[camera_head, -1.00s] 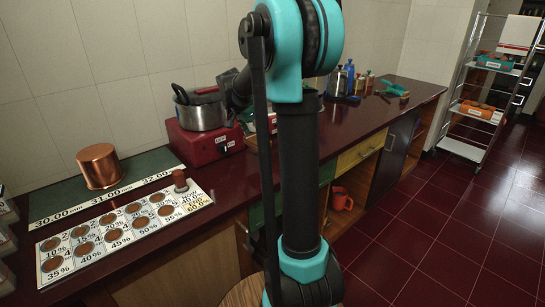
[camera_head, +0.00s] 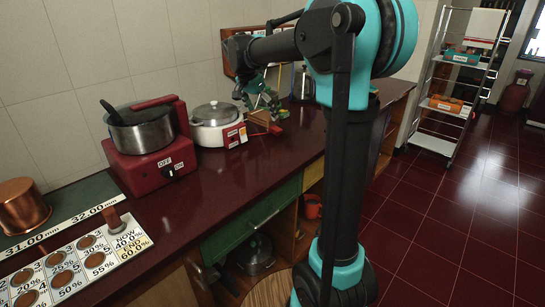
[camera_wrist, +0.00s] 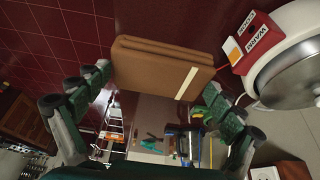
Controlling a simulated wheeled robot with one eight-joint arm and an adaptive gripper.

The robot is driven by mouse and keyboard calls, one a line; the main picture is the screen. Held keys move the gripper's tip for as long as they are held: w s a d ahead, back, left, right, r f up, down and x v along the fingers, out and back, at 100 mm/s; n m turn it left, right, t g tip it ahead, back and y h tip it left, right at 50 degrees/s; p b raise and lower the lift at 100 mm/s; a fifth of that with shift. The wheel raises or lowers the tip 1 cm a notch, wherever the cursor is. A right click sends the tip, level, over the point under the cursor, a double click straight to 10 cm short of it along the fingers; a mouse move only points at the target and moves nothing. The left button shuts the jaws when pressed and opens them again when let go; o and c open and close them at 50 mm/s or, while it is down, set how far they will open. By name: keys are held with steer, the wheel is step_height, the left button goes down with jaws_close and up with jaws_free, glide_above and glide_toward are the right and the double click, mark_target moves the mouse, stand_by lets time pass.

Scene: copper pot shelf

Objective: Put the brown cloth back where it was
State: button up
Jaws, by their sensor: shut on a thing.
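The brown cloth (camera_wrist: 160,62) is a folded, flat, thick pad with a pale strip near one edge. It lies between the green fingers of my gripper (camera_wrist: 157,84) in the wrist view. In the head view my gripper (camera_head: 262,98) is shut on the cloth (camera_head: 271,114), low over the dark red counter (camera_head: 240,165), just right of the white warmer. I cannot tell whether the cloth touches the counter. The cloth's former place cannot be told from these frames.
The white warmer (camera_head: 216,118) with a lidded pot is close on the left; its label also shows in the wrist view (camera_wrist: 262,38). A red burner (camera_head: 152,160) holds a steel pot. A copper pot (camera_head: 22,205) and marked board (camera_head: 75,265) are at lower left. Counter in front is clear.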

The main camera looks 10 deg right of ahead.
step_height(320, 180, down, 18)
steer(key=shift+r, duration=0.1)
stand_by(0.4)
steer(key=o, duration=0.9)
steer(key=v, duration=1.2)
steer(key=s+d+f+n+y, duration=0.1)
steer(key=s+d+f+n, duration=0.1)
steer(key=s+f, duration=0.3)
steer(key=s+d+f+n+t+y, duration=0.1)
steer(key=s+d+f+n, duration=0.2)
steer(key=s, duration=1)
steer(key=s+d+f+n+y, duration=0.1)
steer(key=s+d+f+n, duration=0.2)
steer(key=s+f, duration=0.6)
steer(key=shift+s+d+f+n+y, duration=0.1)
steer(key=shift+n+y, duration=0.1)
steer(key=shift+n, duration=0.5)
steer(key=shift+s+d+f+n+y, duration=0.1)
steer(key=shift+f+n+y, duration=0.1)
steer(key=shift+n, duration=0.5)
